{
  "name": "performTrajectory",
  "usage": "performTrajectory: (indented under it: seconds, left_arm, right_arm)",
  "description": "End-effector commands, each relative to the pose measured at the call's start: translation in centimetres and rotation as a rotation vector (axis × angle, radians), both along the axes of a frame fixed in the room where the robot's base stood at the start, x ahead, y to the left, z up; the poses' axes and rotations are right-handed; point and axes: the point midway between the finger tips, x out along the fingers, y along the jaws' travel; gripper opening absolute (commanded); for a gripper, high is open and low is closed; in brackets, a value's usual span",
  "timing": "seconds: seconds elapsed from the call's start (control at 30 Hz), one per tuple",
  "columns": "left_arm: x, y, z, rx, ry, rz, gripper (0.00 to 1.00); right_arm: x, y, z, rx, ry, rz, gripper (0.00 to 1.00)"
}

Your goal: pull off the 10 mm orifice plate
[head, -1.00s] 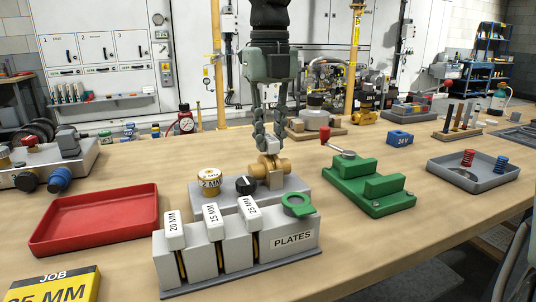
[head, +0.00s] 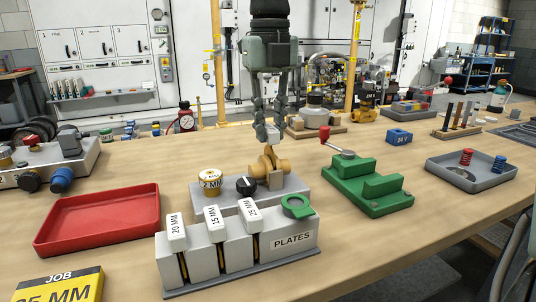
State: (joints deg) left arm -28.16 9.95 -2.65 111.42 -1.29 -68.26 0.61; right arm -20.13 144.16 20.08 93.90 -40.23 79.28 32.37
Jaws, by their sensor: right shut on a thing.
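My right gripper (head: 267,138) comes down from above over the brass fitting (head: 286,167) on the grey block. Its fingers are shut on a small part at the top of the fitting, which I take to be the 10 mm orifice plate. The fingers mostly hide this part, and no 10 mm label can be read. I cannot tell whether it is clear of the fitting. The grey plates rack (head: 201,262) stands in front, with white tabs reading 20 MM (head: 175,226), 15 MM (head: 214,219) and 25 MM (head: 247,212). My left gripper is not in view.
A green ring (head: 297,206) sits on the rack's right end. A red tray (head: 97,222) lies left, a green fixture with a red-knobbed lever (head: 368,190) right, and a grey tray with springs (head: 478,183) farther right. A yellow job card (head: 57,287) is front left. Bare wood lies between.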

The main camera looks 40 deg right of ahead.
Motion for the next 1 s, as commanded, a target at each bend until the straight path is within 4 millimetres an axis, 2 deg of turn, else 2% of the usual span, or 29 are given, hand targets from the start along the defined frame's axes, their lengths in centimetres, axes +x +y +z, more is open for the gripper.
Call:
performTrajectory:
  seconds: [1.0]
  left_arm:
    - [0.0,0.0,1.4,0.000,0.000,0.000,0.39]
  right_arm:
    - [0.0,0.0,2.1,0.000,-0.001,0.000,0.00]
